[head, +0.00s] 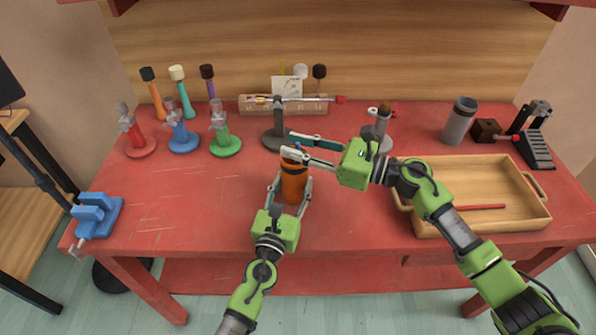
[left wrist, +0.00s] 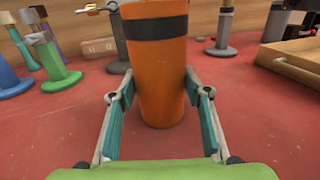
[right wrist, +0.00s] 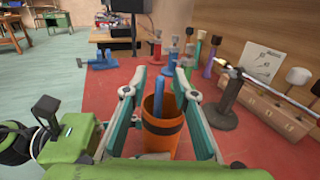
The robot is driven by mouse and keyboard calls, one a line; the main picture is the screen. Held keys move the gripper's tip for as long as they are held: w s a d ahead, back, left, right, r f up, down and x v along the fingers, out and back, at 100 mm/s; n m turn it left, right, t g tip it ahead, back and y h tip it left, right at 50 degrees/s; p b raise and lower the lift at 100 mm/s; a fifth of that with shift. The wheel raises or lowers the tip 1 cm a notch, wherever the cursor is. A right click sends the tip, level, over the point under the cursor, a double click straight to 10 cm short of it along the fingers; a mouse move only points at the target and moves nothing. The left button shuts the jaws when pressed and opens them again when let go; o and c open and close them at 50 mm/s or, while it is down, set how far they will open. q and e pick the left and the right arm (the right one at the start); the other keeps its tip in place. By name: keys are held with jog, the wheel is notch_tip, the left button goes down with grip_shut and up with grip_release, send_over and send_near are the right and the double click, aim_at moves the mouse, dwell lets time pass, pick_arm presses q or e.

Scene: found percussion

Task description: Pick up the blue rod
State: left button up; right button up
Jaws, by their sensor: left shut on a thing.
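The blue rod (right wrist: 158,84) stands in an orange cup (right wrist: 170,142) with a dark band; its top sticks out above the rim. In the head view only a small blue tip (head: 297,147) shows. My left gripper (head: 291,184) is shut on the orange cup (head: 293,188) from the front, one finger on each side, as the left wrist view (left wrist: 158,78) also shows. The cup is upright on the red table. My right gripper (head: 298,147) is open at the cup's mouth. Its fingers are on either side of the rod, apart from it in the right wrist view.
A wooden tray (head: 546,222) with a red rod (head: 474,207) lies to the right. Red, blue and green stands (head: 224,143) are at the back left. A dark stand (head: 279,130) holding a thin rod is just behind the cup.

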grip_shut()
notch_tip(320, 180, up, 18)
dwell(0.5)
pick_arm(q)
jog(key=o, duration=1.3)
